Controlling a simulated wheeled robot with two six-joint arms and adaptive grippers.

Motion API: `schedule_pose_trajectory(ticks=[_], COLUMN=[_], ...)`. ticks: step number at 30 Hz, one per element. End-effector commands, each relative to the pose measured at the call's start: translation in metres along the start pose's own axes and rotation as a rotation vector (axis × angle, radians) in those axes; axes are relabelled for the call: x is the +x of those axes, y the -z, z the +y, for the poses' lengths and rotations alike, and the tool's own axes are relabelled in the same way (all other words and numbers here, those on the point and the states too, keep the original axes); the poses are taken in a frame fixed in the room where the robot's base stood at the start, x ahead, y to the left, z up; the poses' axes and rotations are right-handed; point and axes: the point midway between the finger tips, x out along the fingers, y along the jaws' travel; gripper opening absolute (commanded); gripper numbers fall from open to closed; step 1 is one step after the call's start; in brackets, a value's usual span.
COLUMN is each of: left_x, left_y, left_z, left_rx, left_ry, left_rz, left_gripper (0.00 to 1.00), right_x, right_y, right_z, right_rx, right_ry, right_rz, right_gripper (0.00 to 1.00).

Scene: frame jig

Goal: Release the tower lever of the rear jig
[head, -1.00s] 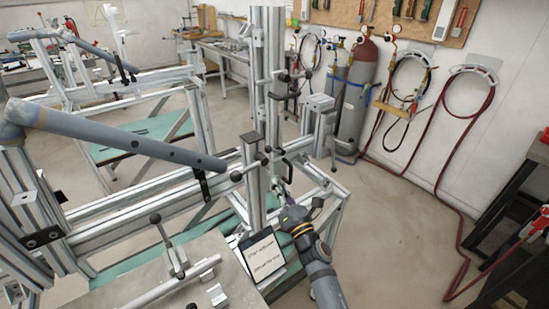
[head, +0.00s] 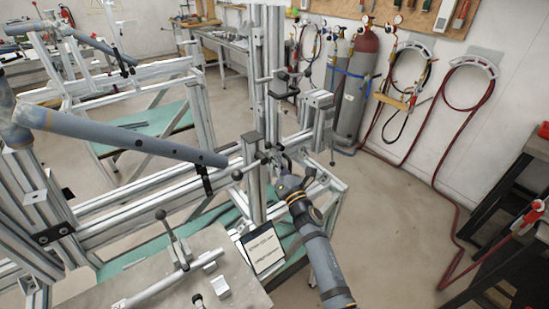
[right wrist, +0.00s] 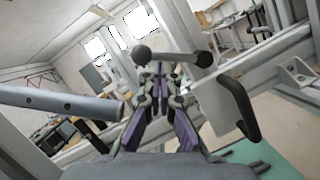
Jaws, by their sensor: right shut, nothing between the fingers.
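The tower (head: 256,110) is an upright aluminium post on the jig in front of me. A lever with dark ball ends (head: 268,147) sits on it at mid height. In the right wrist view the lever (right wrist: 172,57) lies across, just beyond my fingertips, with a ball at each end. My right gripper (head: 279,167) is beside the lever, on the right of the post, shut and empty. Its fingers (right wrist: 163,72) are together in the wrist view; whether they touch the lever I cannot tell. My left gripper is not in view.
A grey tube (head: 125,137) runs to the post from the left. A black bent handle (right wrist: 240,105) is right of my fingers. A small sign (head: 262,247) stands below.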

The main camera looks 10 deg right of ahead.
Motion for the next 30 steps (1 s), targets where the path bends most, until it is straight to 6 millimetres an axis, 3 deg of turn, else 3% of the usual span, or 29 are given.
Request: schedule_pose_trajectory(ticks=[30], left_x=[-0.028], left_y=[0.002], left_z=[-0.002], left_rx=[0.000], left_ry=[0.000], left_rz=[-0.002], left_gripper=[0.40], right_x=[0.005], right_y=[-0.013], right_z=[0.005], right_rx=[0.197], right_ry=[0.067], right_rz=[-0.001], right_gripper=[0.00])
